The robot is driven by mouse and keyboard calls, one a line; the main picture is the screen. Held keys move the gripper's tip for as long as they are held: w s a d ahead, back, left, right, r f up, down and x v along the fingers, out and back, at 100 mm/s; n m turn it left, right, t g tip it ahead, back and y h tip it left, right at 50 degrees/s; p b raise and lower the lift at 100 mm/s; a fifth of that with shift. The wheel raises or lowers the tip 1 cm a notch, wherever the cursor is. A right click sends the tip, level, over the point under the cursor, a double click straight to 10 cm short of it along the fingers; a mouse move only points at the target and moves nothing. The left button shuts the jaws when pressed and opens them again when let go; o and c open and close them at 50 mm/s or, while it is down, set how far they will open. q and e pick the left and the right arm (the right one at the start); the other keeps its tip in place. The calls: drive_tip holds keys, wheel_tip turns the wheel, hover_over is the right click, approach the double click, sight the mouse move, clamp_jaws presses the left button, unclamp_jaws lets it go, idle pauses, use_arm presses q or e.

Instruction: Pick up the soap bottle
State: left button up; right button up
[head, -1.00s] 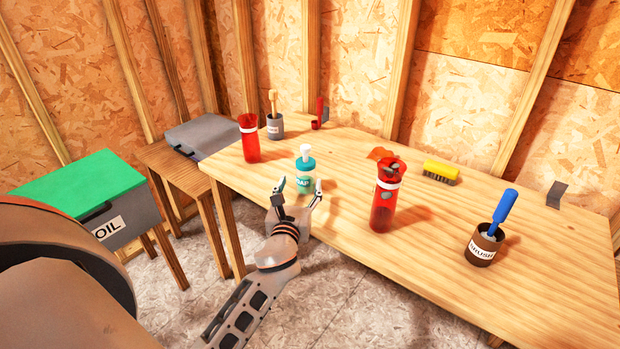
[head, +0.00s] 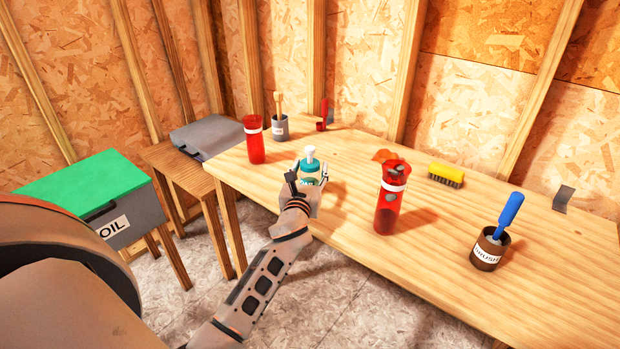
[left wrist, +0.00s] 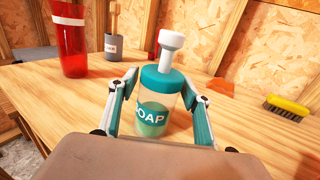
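The soap bottle (head: 310,168) has a white pump, a teal cap and a clear body with a teal label. It stands upright on the wooden table near its front left edge. My left gripper (head: 307,178) is at the bottle, with one finger on each side. In the left wrist view the soap bottle (left wrist: 157,105) stands between the open fingers of my left gripper (left wrist: 160,100). Small gaps seem to show beside it; I cannot tell whether either finger touches it. The gripper hides the bottle's lower part in the head view. My right gripper is not in view.
A red cylinder (head: 254,142) and a grey cup with a wooden-handled tool (head: 279,128) stand behind left. A red container (head: 388,208) stands to the right. A yellow brush (head: 446,174) and a brown brush cup (head: 486,254) are farther right. The table (head: 440,280) is bare at its front.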

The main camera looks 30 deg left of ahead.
use_arm(q)
drive_tip(key=c, duration=0.7)
drive_tip(key=shift+r, duration=0.2)
drive_tip(key=shift+r+p, duration=0.6)
drive_tip(key=shift+r, duration=0.5)
wheel_tip(320, 180, up, 13)
drive_tip(key=p, duration=0.4)
drive_tip(key=shift+p, duration=0.3)
drive_tip(key=shift+r+p, duration=0.5)
drive_tip(key=shift+r, duration=1.65)
